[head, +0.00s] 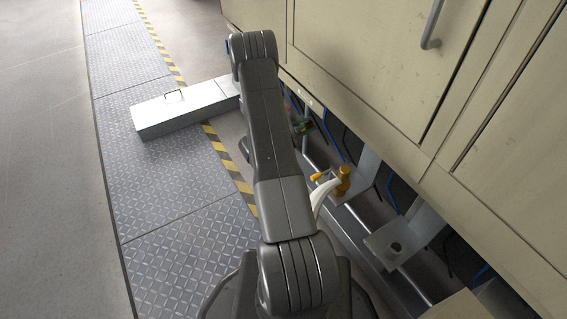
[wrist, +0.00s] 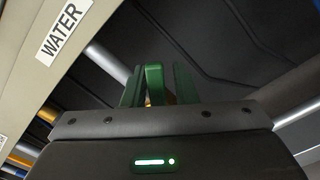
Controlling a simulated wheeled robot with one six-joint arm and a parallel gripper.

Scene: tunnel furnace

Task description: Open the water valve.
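My gripper (wrist: 158,82) shows in the wrist view with two green fingers spread apart. An upright green piece (wrist: 155,78) stands between them, with narrow gaps beside it; it looks like a valve handle, but I cannot tell for sure. A little orange shows behind it. A white WATER label (wrist: 62,32) is on the beige panel at the upper left. In the head view my arm reaches forward along the cabinets, and my gripper is hidden there. A green valve part (head: 303,126) shows under the cabinet edge, right of my arm.
Beige cabinets (head: 375,60) overhang the pipes on the right. A yellow valve (head: 342,181) with a pale curved pipe stands right of my arm. A grey metal box (head: 185,108) lies on the tread-plate walkway (head: 185,190) at the left. The floor further left is clear.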

